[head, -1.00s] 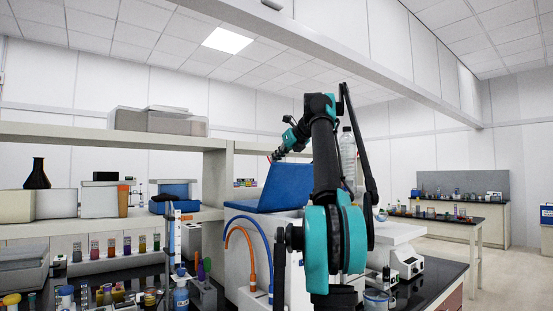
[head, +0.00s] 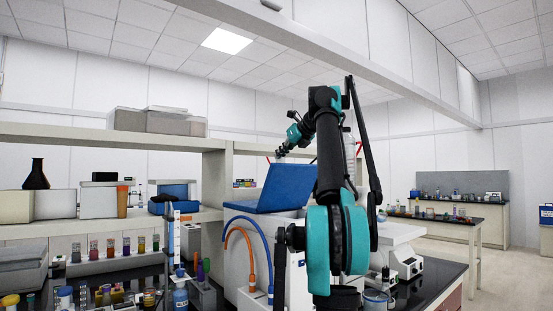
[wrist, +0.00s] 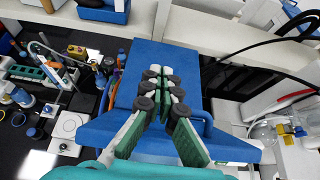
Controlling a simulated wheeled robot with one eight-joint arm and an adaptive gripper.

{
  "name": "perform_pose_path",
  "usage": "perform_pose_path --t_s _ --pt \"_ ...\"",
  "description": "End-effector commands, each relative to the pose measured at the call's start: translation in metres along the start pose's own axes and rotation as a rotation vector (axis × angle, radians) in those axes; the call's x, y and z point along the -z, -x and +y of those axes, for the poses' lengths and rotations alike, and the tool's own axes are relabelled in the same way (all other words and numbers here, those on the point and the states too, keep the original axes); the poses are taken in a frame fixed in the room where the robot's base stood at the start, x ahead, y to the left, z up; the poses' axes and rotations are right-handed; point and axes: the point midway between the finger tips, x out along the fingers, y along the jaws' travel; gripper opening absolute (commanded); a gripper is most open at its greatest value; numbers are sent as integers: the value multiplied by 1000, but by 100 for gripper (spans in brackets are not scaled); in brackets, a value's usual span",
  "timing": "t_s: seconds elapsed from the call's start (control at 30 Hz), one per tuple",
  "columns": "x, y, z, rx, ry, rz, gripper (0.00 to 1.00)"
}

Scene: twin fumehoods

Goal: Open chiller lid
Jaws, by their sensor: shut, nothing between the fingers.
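The chiller's blue lid (head: 287,187) stands raised and tilted on the white chiller body (head: 285,220) in the head view. It fills the middle of the wrist view as a broad blue surface (wrist: 163,52), with a blue handle (wrist: 201,117) at its right side. My gripper (head: 277,156) is at the lid's upper edge in the head view. In the wrist view my gripper (wrist: 162,76) is shut, with nothing between its fingers, in front of the blue surface. I cannot tell whether the fingertips touch the lid. My arm hides part of the chiller.
Blue and orange hoses (head: 251,262) curve at the chiller's left front. A shelf (head: 80,229) with boxes and racks of vials stands at the left. A clear bottle (head: 349,155) is behind my arm. The aisle floor at the right is clear.

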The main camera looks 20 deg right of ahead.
Motion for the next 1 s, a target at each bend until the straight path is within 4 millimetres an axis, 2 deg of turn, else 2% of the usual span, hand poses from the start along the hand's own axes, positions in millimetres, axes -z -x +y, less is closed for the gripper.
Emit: perform_pose_path --t_s 0.1,0.3,0.43,0.67,0.83,1.0 --pt "0 27 -1 3 -2 0 0" --pt "0 65 -2 2 -1 0 0" --pt "0 80 -1 2 -2 0 0" --pt "4 94 -6 1 -4 -5 0" --pt "29 116 -28 -3 -17 -39 0" --pt "78 143 -46 -8 -19 -101 0"
